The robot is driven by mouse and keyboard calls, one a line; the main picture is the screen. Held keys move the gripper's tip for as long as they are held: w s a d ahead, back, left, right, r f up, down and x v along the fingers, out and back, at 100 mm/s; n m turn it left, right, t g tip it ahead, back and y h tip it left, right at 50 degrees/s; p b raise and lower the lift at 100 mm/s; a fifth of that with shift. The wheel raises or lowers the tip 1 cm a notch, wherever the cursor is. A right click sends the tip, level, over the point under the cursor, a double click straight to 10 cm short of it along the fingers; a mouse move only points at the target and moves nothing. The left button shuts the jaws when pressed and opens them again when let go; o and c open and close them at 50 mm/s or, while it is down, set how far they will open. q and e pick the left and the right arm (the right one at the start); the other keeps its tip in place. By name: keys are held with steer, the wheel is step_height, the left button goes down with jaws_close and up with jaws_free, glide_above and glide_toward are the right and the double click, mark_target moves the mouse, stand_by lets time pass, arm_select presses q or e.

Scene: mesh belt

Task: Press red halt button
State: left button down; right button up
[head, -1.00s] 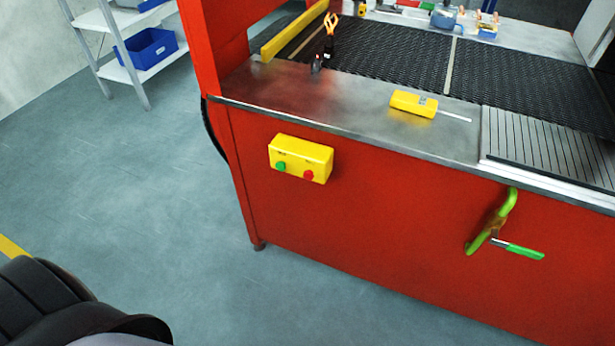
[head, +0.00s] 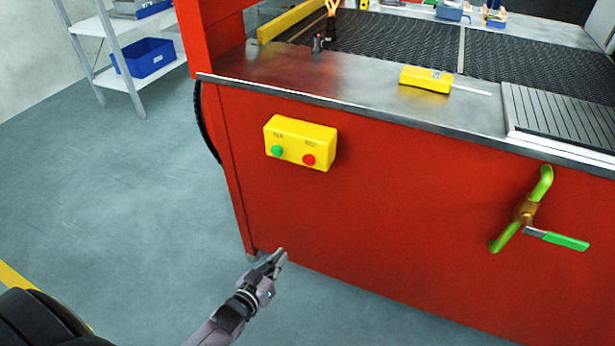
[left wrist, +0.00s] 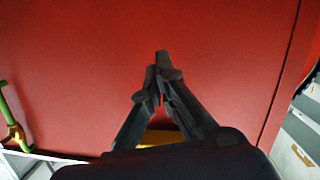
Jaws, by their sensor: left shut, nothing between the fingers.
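The red halt button (head: 309,160) is the right one of two buttons on a yellow box (head: 300,132). The box is fixed to the red front panel (head: 400,190) of the belt machine. A green button (head: 277,151) is to its left. My left gripper (head: 281,256) is shut and empty, below and a little left of the box, apart from it. In the left wrist view the closed fingers (left wrist: 163,58) stand before the red panel. A yellow patch shows behind them, mostly hidden. My right gripper is not in view.
A green-handled valve (head: 525,212) juts from the panel at the right. A yellow tool (head: 427,79) lies on the metal ledge above. A shelf with a blue bin (head: 146,58) stands at the back left. The floor left of the machine is clear.

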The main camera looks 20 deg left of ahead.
arm_select(q)
steer(key=w+r+t+h+b, duration=0.1)
steer(key=w+r+t+b, duration=0.15)
steer(key=r, duration=0.35)
steer(key=w+r+t+h+b, duration=0.1)
steer(key=r+t+b, duration=0.2)
steer(key=r, duration=0.3)
steer(key=m+t+h+b, duration=0.1)
steer(key=t+h+b, duration=0.3)
steer(key=h, duration=0.1)
glide_toward(309, 159)
steer(key=s+d+r, duration=0.1)
steer(key=s+r, duration=0.5)
steer(key=s, duration=0.1)
steer(key=shift+w, duration=0.2)
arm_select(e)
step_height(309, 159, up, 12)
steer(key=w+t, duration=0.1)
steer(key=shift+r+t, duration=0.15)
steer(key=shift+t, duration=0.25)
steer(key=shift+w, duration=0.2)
